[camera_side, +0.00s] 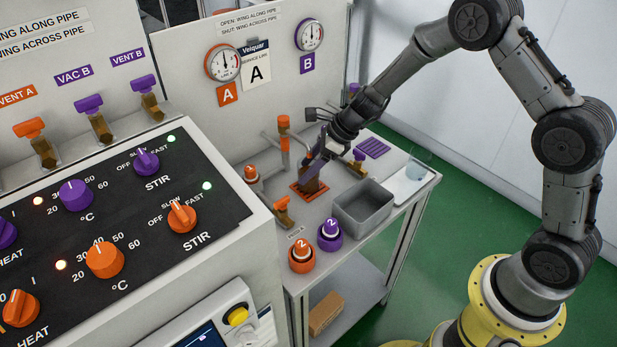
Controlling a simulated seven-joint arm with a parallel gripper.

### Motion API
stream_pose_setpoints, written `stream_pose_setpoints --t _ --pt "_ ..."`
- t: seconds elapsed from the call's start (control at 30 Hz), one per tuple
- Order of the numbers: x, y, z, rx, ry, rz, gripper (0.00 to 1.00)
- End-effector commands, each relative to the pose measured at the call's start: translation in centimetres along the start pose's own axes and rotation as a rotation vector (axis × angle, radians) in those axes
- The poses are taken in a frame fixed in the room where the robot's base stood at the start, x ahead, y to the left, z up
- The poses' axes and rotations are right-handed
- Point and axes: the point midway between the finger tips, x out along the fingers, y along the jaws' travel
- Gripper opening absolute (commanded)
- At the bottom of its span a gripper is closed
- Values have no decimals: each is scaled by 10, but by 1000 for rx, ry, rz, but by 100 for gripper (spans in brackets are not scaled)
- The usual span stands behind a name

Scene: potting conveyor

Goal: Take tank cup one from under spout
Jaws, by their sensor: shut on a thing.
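A metal spout pipe with an orange tap (284,124) stands just left of and behind my gripper.
A grey open bin (348,222) stands to the right. An orange cup marked 2 (302,260) and a purple cup marked 2 (329,240) stand in front. An orange valve (283,204) is close left.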

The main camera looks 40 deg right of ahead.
Motion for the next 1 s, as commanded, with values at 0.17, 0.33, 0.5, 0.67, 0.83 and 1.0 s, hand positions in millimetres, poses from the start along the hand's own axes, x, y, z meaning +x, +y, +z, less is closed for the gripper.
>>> stream_pose_setpoints --t 0.17,0.33,0.5,0.67,0.83,1.0 --pt "0 0 0 0 0 0 5" --pt "-2 0 2 -1 -1 -1 5" --pt "-13 -1 5 1 -1 -2 5" --pt "-26 -1 -17 4 0 -2 5" --pt "-49 -1 -15 -5 -5 -4 5" --pt "-76 -1 2 -4 -4 -3 5"
